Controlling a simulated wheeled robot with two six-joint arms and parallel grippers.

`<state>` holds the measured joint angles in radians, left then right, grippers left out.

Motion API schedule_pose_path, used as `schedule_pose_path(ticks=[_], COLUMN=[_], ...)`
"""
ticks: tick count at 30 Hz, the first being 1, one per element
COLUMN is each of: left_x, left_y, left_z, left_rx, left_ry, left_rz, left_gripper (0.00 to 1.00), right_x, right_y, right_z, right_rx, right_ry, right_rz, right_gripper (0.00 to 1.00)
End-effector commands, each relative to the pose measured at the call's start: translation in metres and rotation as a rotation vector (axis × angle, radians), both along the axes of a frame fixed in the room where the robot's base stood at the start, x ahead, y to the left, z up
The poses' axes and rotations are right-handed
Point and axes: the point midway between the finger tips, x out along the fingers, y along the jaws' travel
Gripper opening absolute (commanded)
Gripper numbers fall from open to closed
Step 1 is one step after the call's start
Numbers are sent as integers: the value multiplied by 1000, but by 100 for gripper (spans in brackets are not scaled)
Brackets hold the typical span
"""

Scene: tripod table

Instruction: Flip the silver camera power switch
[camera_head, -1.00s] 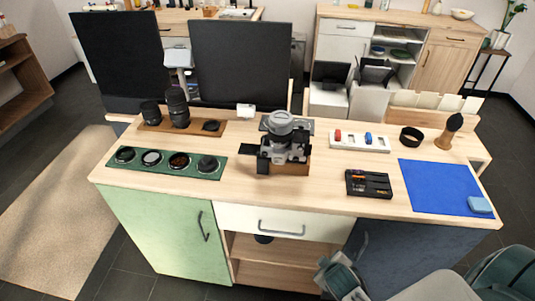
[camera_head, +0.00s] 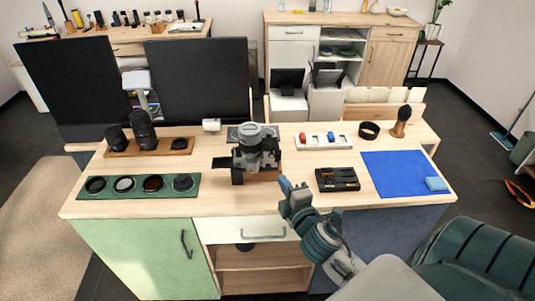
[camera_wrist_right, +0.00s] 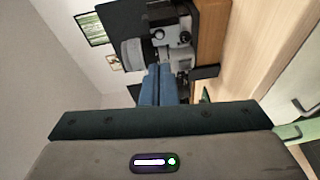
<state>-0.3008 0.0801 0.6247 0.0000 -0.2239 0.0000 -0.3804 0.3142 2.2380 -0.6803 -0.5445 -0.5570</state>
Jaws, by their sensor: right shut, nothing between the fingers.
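The power switch is too small to tell. My left gripper is not in view.
A black battery charger (camera_head: 337,180) lies right of the camera, near my right gripper. A blue mat (camera_head: 400,172) is farther right. A green tray (camera_head: 107,192) with several filters and black lenses (camera_head: 144,130) are left. A white tray (camera_head: 313,143) stands behind.

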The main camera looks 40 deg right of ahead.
Motion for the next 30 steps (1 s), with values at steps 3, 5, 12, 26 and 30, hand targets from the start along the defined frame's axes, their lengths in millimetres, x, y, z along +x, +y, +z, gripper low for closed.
schedule_pose_path(ticks=[3,5,12,26,30], left_x=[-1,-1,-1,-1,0], left_y=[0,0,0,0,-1], left_z=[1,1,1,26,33], left_rx=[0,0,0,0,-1], left_ry=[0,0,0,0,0], left_rz=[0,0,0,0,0], left_gripper=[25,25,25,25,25], right_x=[4,4,4,59,81], right_y=[4,5,5,-8,-12], right_z=[16,19,19,23,22], right_rx=[-75,-89,-89,-88,-86], right_ry=[-38,-44,-44,-44,-44], right_rz=[30,35,36,34,35], right_gripper=[0,0,0,0,0])
